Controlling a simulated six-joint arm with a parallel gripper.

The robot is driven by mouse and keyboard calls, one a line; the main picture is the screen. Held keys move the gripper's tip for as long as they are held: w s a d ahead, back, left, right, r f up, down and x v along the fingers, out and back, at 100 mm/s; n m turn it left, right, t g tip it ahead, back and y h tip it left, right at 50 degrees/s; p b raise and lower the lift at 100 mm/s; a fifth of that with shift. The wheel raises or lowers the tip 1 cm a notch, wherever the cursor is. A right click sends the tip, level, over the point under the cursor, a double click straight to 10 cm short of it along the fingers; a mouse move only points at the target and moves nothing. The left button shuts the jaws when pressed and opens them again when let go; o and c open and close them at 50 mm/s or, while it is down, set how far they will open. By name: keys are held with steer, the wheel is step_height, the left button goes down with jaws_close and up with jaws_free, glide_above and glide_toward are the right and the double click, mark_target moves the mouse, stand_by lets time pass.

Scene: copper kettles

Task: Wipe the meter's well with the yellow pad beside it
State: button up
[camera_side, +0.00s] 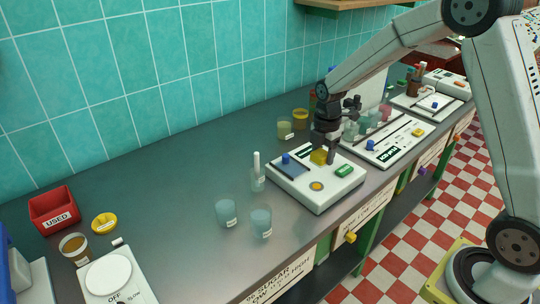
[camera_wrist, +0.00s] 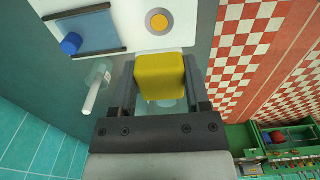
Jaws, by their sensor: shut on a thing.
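The meter (camera_side: 315,188) is a white box on the grey bench, with a small display, a green button and a round orange-and-grey spot (camera_side: 316,186) on its top. That round spot also shows in the wrist view (camera_wrist: 159,21); I cannot tell if it is the well. A dark plate with a blue knob (camera_wrist: 72,43) lies on the meter's top left. My gripper (camera_side: 322,157) is shut on the yellow pad (camera_side: 319,157) and holds it over the meter's top. In the wrist view the pad (camera_wrist: 160,77) sits between both fingers. I cannot tell whether it touches the meter.
A clear vial with a white dropper (camera_side: 257,172) stands left of the meter. Two blue beakers (camera_side: 226,213) stand nearer the front. A red USED bin (camera_side: 54,209) and a scale (camera_side: 109,275) are at far left. Another meter (camera_side: 388,138) stands to the right.

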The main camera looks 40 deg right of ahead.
steer(key=shift+w+d+f, duration=0.1)
steer(key=shift+f, duration=0.1)
steer(key=shift+f, duration=2.3)
steer(key=shift+w+r, duration=0.25)
steer(key=shift+r, duration=0.45)
steer(key=shift+w+r, duration=0.3)
steer(key=shift+r, duration=0.35)
steer(key=shift+w+r, duration=0.25)
steer(key=shift+r, duration=0.45)
steer(key=shift+f, duration=0.1)
